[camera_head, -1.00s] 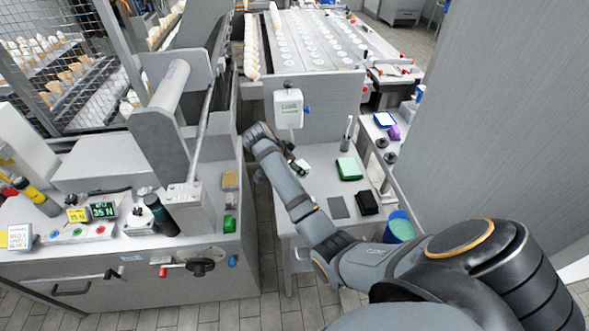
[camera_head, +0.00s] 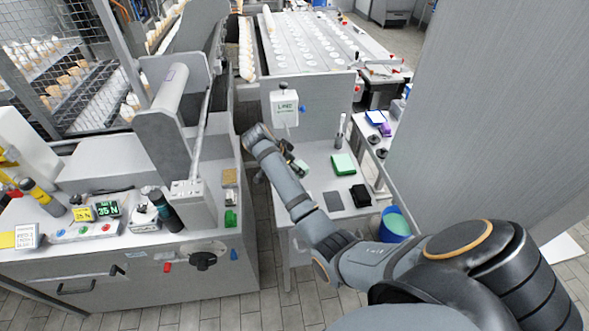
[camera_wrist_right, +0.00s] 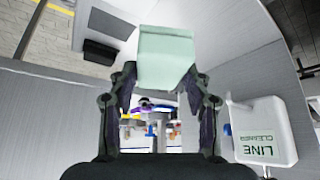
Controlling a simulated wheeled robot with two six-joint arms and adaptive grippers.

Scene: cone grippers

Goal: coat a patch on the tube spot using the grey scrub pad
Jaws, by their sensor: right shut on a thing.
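My right gripper (camera_wrist_right: 160,85) is shut on a pale green pad (camera_wrist_right: 165,55), which sticks out past the fingertips in the right wrist view. In the head view the right gripper (camera_head: 294,156) is in the air over the right bench, partly hidden by my wrist. A flat grey square (camera_head: 333,201), perhaps the grey scrub pad, lies on that bench, apart from the gripper. My left gripper is out of view.
A white labelled box (camera_head: 285,108) hangs on the panel behind the gripper. A blue bucket (camera_head: 395,222) stands at right.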

